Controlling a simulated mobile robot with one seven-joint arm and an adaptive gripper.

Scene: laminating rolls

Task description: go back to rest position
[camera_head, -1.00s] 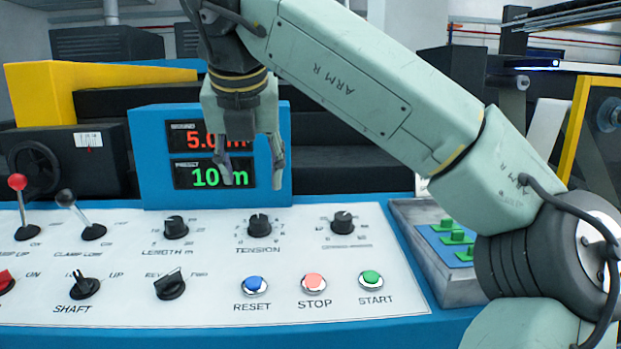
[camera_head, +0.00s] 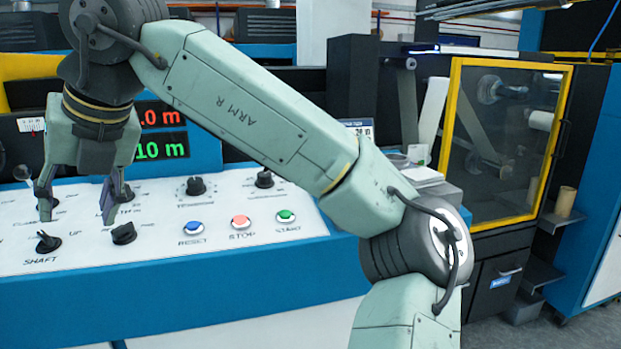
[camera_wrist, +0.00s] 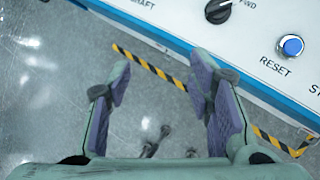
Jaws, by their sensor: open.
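My gripper (camera_head: 80,203) hangs pointing down at the left of the head view, in front of the control panel (camera_head: 260,228). Its two fingers are apart with nothing between them. In the wrist view my gripper (camera_wrist: 165,110) is also open and empty, with grey floor and a yellow-black stripe (camera_wrist: 150,66) showing between and beyond the purple finger pads. The panel edge lies just beyond the fingers there.
The panel bears a blue RESET button (camera_head: 194,228), a red STOP button (camera_head: 241,222), a green START button (camera_head: 285,215) and several black knobs. A red-digit display (camera_head: 160,115) is partly behind my arm. A yellow-framed cabinet (camera_head: 505,140) stands at the right. Floor shows at lower right.

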